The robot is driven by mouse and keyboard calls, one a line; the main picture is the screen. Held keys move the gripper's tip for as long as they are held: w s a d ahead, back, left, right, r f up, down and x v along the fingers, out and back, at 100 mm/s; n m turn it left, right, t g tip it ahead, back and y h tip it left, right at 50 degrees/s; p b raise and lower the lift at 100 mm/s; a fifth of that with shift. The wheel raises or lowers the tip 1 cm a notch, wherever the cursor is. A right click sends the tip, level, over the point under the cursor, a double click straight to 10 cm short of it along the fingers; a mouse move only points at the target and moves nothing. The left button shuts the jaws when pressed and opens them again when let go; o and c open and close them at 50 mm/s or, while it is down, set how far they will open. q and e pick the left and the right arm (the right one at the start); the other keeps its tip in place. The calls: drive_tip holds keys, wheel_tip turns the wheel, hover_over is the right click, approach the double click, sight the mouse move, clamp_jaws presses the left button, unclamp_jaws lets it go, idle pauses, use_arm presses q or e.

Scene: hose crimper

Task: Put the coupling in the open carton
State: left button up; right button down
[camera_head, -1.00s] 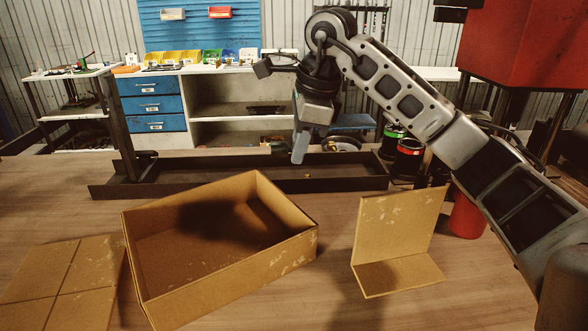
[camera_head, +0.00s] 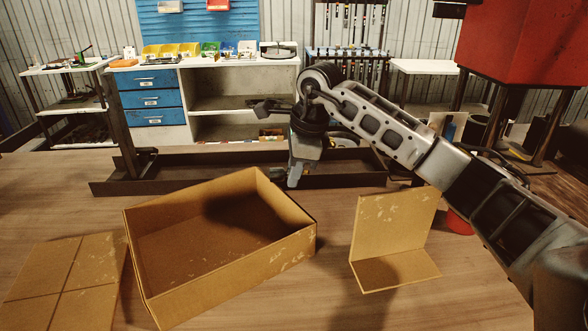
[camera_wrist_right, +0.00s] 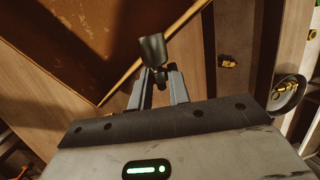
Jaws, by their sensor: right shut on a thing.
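My right gripper (camera_head: 292,182) hangs over the dark tray (camera_head: 210,174), just behind the far right corner of the open carton (camera_head: 165,291). In the right wrist view my right gripper (camera_wrist_right: 158,88) is shut on a dark grey coupling (camera_wrist_right: 152,48), which sticks out beyond the fingertips. The coupling cannot be made out clearly in the head view. The carton also shows in the right wrist view (camera_wrist_right: 50,60), to the left of the coupling. Its floor looks empty, with a shadow on the right part. My left gripper is not in view.
A flat cardboard piece (camera_head: 70,275) lies left of the carton. A bent cardboard piece (camera_head: 395,225) stands to its right. A red can (camera_head: 459,222) is partly hidden by my arm. In the right wrist view a brass fitting (camera_wrist_right: 228,61) lies in the tray.

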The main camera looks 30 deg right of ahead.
drive_tip(key=shift+f+b, duration=0.35)
drive_tip(key=shift+f, duration=0.25)
drive_tip(key=c, duration=1.3)
unclamp_jaws()
drive_tip(key=shift+r, duration=0.15)
drive_tip(key=shift+r+p, duration=0.35)
drive_tip(key=shift+p, duration=0.05)
drive_tip(key=b+v, duration=0.1)
drive_tip(key=v, duration=1.1)
drive_tip(key=shift+w+r, duration=0.1)
drive_tip(key=shift+r, duration=0.1)
